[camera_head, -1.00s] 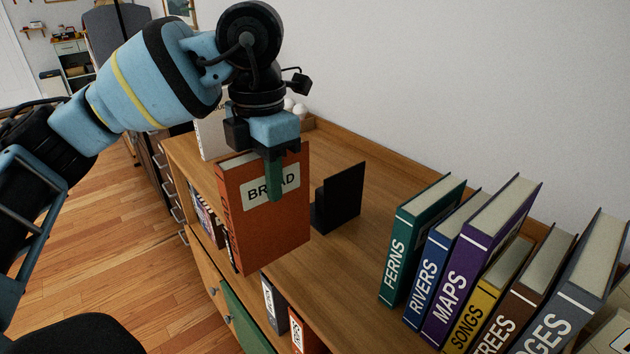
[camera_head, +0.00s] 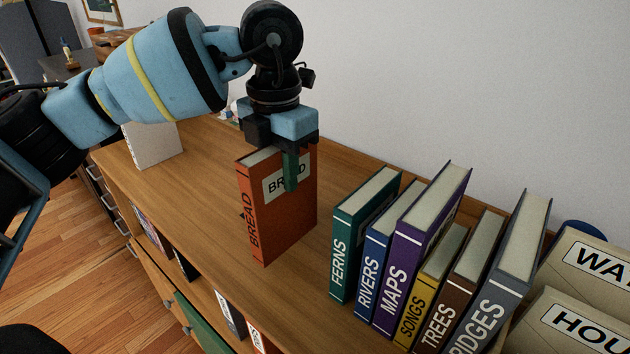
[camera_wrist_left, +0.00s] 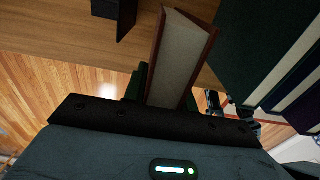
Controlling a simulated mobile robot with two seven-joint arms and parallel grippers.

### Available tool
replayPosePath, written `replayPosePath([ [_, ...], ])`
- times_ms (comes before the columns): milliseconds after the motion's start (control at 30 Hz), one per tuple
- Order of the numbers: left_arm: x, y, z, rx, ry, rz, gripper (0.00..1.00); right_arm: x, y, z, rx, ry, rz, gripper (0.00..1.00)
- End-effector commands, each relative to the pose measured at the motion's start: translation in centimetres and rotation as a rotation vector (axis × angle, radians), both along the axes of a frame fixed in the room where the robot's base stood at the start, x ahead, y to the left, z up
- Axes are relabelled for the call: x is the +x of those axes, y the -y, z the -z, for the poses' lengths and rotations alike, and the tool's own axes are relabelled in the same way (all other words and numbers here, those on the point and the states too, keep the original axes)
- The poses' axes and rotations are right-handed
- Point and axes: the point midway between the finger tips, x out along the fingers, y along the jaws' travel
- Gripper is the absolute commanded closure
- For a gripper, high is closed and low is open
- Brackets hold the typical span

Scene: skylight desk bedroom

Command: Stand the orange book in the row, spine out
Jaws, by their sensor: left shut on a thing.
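The orange book (camera_head: 284,222), labelled BREAD, is upright, its spine toward the front of the wooden top. My left gripper (camera_head: 291,170) is shut on it from above, one green finger across its front cover. The book's pages also show between the fingers in the left wrist view (camera_wrist_left: 180,62). The book is left of the row, apart from the green FERNS book (camera_head: 352,240), the row's left end. Whether its bottom touches the wood I cannot tell. My right gripper is not in view.
The row goes on right with the blue RIVERS (camera_head: 373,262), purple MAPS (camera_head: 420,255), yellow SONGS (camera_head: 425,290) and more books. Beige boxes (camera_head: 590,262) stand at far right. A white book (camera_head: 153,145) stands at back left. The wooden top (camera_head: 205,180) is clear left of the orange book.

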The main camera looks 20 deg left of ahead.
Motion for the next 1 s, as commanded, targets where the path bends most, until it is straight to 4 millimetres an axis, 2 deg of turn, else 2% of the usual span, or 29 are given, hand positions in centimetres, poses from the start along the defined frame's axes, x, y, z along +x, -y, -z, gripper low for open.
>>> replayPosePath([
  [100, 1.4, 2.2, 0.0, 0.000, 0.002, 0.002, 1.00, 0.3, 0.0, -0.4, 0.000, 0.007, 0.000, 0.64],
  [300, 2.8, 4.1, 0.3, 0.000, 0.001, 0.000, 1.00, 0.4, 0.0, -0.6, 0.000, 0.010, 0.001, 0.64],
  [567, 3.1, 4.5, 0.4, 0.000, 0.001, 0.000, 1.00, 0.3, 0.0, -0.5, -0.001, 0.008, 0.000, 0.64],
  [667, 3.5, 5.2, 0.5, 0.000, 0.002, 0.001, 1.00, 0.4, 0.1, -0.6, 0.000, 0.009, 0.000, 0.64],
  [833, 3.4, 5.0, 3.0, 0.002, 0.000, 0.000, 1.00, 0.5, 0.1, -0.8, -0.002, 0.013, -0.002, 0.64],
  [1000, 3.5, 5.0, 3.9, 0.000, 0.003, 0.000, 1.00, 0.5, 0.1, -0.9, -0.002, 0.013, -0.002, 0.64],
])
